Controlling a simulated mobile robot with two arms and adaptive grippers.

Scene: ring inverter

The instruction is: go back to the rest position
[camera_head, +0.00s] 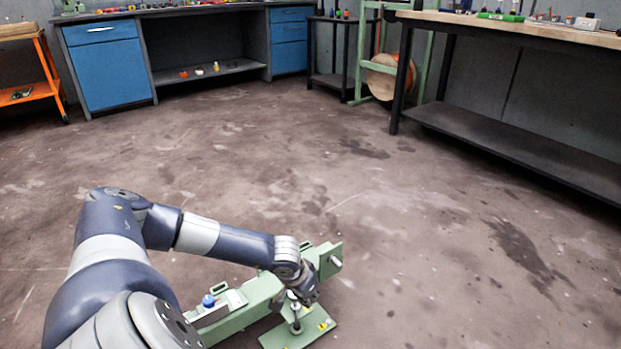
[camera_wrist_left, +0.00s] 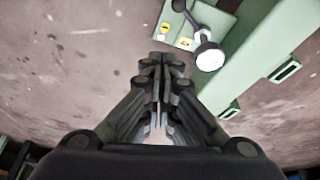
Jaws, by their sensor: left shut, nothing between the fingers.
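My left gripper (camera_head: 308,290) reaches over a green floor-standing machine at the lower middle of the head view. In the left wrist view the fingers of my left gripper (camera_wrist_left: 160,65) are together, with nothing between them. The machine's long green beam (camera_head: 250,302) passes beside the gripper. A green foot plate (camera_head: 312,333) with yellow labels lies below it. In the left wrist view a dark lever with a pale round end (camera_wrist_left: 209,58) stands right of the fingertips, apart from them. My right gripper is not in view.
A blue-fronted workbench (camera_head: 105,72) stands at the back left, beside an orange cart (camera_head: 52,82). A long bench with a dark lower shelf (camera_head: 520,150) runs along the right. A blue knob (camera_head: 208,300) sits on the machine. The middle floor is clear.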

